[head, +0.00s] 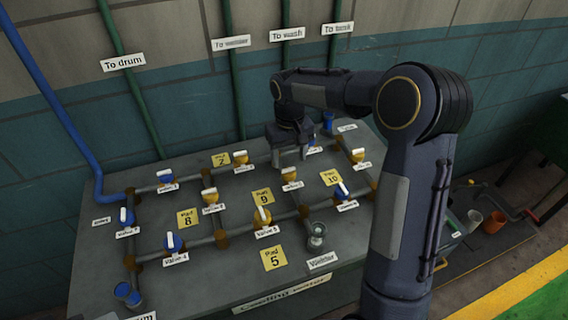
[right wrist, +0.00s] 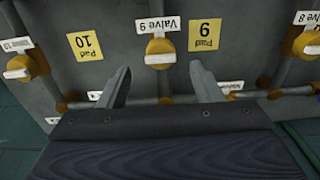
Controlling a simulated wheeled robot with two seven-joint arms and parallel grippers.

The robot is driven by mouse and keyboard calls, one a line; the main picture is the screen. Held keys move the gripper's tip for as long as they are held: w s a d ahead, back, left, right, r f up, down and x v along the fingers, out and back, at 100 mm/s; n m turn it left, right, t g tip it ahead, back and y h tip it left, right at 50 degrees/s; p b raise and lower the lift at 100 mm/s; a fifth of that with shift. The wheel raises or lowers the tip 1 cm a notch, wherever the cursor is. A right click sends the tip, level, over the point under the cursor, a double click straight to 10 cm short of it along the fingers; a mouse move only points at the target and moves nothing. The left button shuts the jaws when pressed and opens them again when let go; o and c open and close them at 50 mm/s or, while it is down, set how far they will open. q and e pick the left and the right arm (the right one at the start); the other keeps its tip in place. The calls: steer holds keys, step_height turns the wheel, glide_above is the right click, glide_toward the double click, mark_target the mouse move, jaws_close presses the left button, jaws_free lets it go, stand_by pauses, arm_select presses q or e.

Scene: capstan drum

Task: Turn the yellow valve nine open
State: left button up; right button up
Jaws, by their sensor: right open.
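My left gripper is not in view.
Other yellow valves (right wrist: 18,68) and blue valves (head: 173,242) stand on the pipes around it. A small glass-like fitting (head: 316,237) stands near the board's front.

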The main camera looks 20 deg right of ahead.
mark_target(289, 169)
step_height(289, 169, down, 5)
stand_by(0.3)
steer(key=c, duration=1)
